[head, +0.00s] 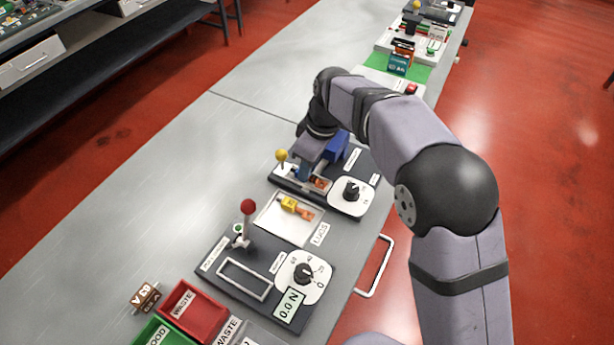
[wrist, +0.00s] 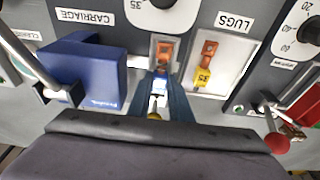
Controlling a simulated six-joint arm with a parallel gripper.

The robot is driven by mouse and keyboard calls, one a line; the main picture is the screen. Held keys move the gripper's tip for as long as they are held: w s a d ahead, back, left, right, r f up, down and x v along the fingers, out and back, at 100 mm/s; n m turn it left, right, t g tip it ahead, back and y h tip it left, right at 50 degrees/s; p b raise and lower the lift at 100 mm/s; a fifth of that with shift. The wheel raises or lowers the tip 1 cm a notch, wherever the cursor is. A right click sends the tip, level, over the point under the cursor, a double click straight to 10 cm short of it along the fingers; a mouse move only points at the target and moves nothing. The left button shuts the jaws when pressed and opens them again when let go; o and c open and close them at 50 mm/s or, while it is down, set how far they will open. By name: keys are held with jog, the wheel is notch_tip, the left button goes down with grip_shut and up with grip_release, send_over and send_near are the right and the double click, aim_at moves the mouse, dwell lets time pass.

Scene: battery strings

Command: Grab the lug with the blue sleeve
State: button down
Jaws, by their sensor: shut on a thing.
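The lug with the blue sleeve (wrist: 160,85) is between the two fingers of my gripper (wrist: 160,98) in the wrist view. The gripper is shut on its sleeve, and its copper end (wrist: 164,52) points away from the gripper, at a slot of the carriage station. Whether the lug is seated there or just above it I cannot tell. In the head view the copper end (head: 320,183) shows beside my gripper (head: 304,176), and the sleeve is hidden. A second lug, with a yellow sleeve marked 35 (wrist: 203,77), lies in the white LUGS tray (wrist: 236,62).
A blue block (wrist: 88,72) stands left of the gripper in the wrist view. A yellow-knobbed lever (head: 281,156) stands close to the gripper. A red-knobbed lever (head: 248,206) and a red WASTE bin (head: 207,296) are nearer the front. The bench's left side is clear.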

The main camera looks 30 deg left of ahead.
jog(key=shift+r+p, duration=2.1)
jog(key=shift+r, duration=0.4)
jog(key=shift+s+a+b, duration=0.1)
jog(key=shift+a+b, duration=0.05)
jog(key=shift+b, duration=0.2)
